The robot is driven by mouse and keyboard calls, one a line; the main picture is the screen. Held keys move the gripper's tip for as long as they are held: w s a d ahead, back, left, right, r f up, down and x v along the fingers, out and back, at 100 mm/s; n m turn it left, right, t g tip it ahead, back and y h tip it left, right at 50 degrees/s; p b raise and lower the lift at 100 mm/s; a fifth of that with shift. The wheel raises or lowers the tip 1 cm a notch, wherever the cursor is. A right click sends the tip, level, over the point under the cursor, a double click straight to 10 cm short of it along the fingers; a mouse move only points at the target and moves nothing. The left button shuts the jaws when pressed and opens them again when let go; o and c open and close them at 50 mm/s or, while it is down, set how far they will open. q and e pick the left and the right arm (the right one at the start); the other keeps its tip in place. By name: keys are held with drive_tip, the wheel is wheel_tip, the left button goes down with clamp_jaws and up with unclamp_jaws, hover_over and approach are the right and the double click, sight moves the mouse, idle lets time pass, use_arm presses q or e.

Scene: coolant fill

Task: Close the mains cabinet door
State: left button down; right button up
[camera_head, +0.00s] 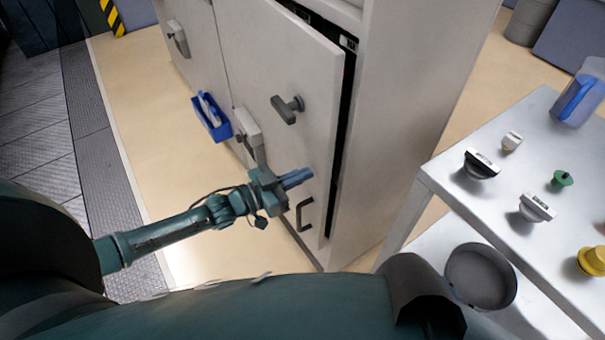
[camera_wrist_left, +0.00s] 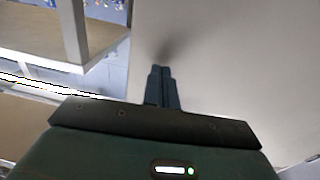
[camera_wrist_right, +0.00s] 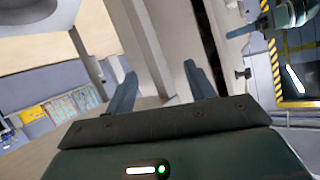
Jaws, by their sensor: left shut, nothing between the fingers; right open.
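The mains cabinet door (camera_head: 255,70) is a grey-white panel standing slightly ajar. A dark gap shows along its right edge, beside the cabinet body (camera_head: 400,90). The door has a dark turn handle (camera_head: 287,109) and a dark bar handle (camera_head: 305,213) lower down. My left gripper (camera_head: 298,178) is shut and empty, its fingertips at the door face between these two handles. In the left wrist view its closed fingers (camera_wrist_left: 161,72) point at a pale surface, at or very near it. My right gripper (camera_wrist_right: 160,70) is open and empty in the right wrist view.
A white table (camera_head: 465,205) stands at the right with caps, a blue-handled jug (camera_head: 580,95) and other small parts on it. A dark round pan (camera_head: 480,275) sits below its front edge. A blue box (camera_head: 212,118) hangs on the cabinet front. Floor is clear at left.

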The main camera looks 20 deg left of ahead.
use_arm(q)
drive_tip(key=shift+w+d, duration=0.2)
drive_tip(key=shift+w, duration=0.05)
